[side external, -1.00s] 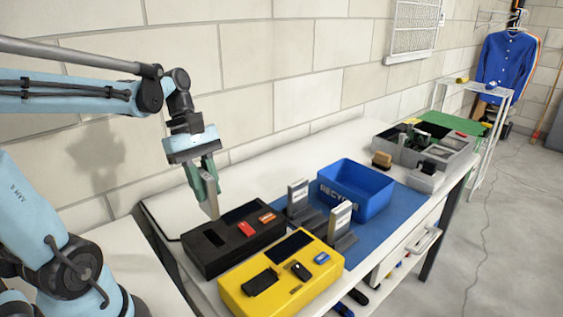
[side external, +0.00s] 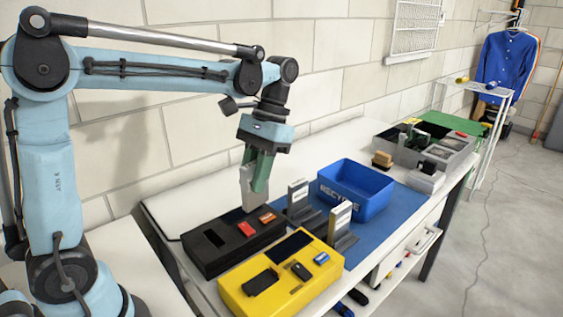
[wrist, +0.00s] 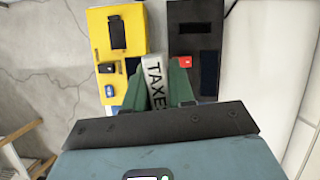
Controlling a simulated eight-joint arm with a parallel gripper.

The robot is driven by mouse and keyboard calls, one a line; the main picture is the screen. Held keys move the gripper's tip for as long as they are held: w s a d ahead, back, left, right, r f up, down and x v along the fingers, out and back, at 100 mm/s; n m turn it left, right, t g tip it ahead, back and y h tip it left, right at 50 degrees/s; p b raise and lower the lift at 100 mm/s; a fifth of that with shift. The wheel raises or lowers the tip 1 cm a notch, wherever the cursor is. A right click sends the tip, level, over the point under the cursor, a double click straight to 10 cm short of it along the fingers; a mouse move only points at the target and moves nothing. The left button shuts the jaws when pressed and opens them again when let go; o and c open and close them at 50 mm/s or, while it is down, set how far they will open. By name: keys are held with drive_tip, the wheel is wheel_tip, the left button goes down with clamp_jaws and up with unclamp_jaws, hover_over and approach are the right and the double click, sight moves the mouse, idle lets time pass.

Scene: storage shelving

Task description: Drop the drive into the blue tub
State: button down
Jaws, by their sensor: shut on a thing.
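My gripper (side external: 257,180) has green fingers and is shut on a pale grey drive (side external: 247,188). It holds the drive upright above the back right part of the black box. In the wrist view the drive (wrist: 155,79) sits between the green fingers (wrist: 157,82) and its label reads TAXES. The blue tub (side external: 347,200), marked RECYCLE, stands on a blue mat to the right of my gripper, apart from it. Its open top faces up. I cannot make out the tub in the wrist view.
A black box (side external: 205,255) and a yellow box (side external: 285,297) stand at the bench's near end. Two more drives (side external: 298,195) (side external: 340,218) stand upright in dark stands between them and the tub. A grey bin (side external: 448,165) with parts lies beyond.

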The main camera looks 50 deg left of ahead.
drive_tip(key=shift+w+d+m, duration=0.3)
drive_tip(key=shift+d+m, duration=0.1)
drive_tip(key=shift+m, duration=0.3)
drive_tip(key=w+a+f+n+t+h, duration=0.2)
drive_tip(key=w+n+t, duration=0.7)
drive_tip(key=w+n, duration=2.05)
wheel_tip(320, 180, down, 8)
drive_tip(key=s+n, duration=0.1)
drive_tip(key=n, duration=0.1)
drive_tip(key=shift+s+f+y, duration=0.15)
drive_tip(key=shift+y, duration=0.15)
drive_tip(key=shift+f, duration=0.2)
drive_tip(key=shift+f, duration=0.3)
drive_tip(key=shift+f, duration=0.1)
